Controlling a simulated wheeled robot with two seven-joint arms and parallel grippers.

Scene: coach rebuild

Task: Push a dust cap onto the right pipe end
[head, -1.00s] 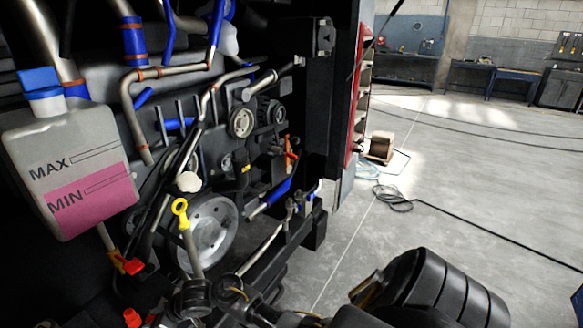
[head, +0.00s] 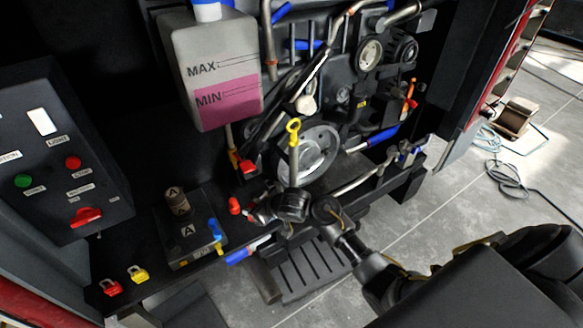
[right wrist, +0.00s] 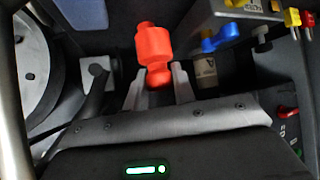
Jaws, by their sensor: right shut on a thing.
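My right gripper (head: 249,207) reaches in from the lower right and is shut on a red dust cap (head: 234,205). In the right wrist view the red cap (right wrist: 153,45) stands up between the two grey fingers (right wrist: 160,82), its narrow part between them. The cap is apart from any pipe. Another red piece (head: 247,166) sits at the lower end of a thin pipe below the coolant tank. A silver pipe (head: 352,186) runs along the lower right of the engine. I cannot tell which opening is the right pipe end. My left gripper is out of view.
The coolant tank (head: 215,75) hangs above the gripper. A yellow-looped dipstick (head: 293,132) and a large pulley (head: 322,150) are close by. Red and yellow parts (head: 138,274) lie front left.

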